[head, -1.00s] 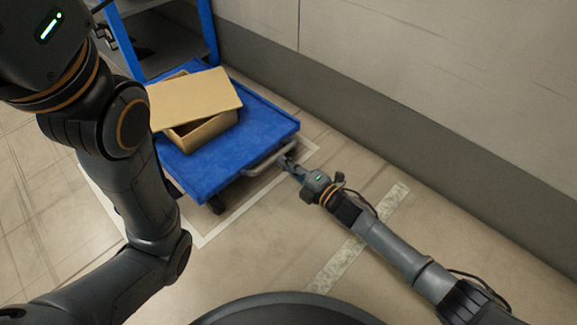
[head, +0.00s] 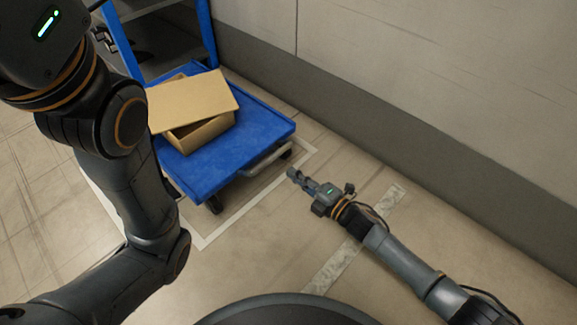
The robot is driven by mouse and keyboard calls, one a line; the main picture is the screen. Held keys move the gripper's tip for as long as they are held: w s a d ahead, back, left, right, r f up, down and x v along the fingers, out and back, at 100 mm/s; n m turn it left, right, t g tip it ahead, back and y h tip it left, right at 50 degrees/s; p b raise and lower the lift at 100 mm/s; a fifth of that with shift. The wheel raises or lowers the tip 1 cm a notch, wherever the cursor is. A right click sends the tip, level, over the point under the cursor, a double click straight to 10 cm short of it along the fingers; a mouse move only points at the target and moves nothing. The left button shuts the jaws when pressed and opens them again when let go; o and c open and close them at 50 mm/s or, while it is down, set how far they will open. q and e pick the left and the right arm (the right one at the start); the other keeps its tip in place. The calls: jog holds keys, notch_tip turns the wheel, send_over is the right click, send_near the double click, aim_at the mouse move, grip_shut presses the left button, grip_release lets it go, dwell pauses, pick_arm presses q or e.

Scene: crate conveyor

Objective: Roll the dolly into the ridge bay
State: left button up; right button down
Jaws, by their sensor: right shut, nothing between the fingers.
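The blue dolly (head: 222,165) stands on the floor, mostly inside a white-outlined floor bay (head: 240,213). A grey handle (head: 264,159) runs along its near right edge, and dark casters show below. My right gripper (head: 291,174) is shut and empty, just to the right of the handle and apart from it. My left arm crosses the left side of the picture and hides part of the dolly's left side and the bay outline. The left fingers lie beyond the top edge.
A cardboard box (head: 203,133) with a skewed lid (head: 195,99) sits on the dolly. A wall (head: 420,85) runs along the right. A pale speckled strip (head: 345,255) crosses the floor under my right arm.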

jog(key=p+v, duration=0.1)
jog(key=v, duration=0.3)
jog(key=shift+s+d+p, duration=0.15)
jog(key=shift+d+p, duration=0.05)
jog(key=shift+p, duration=0.1)
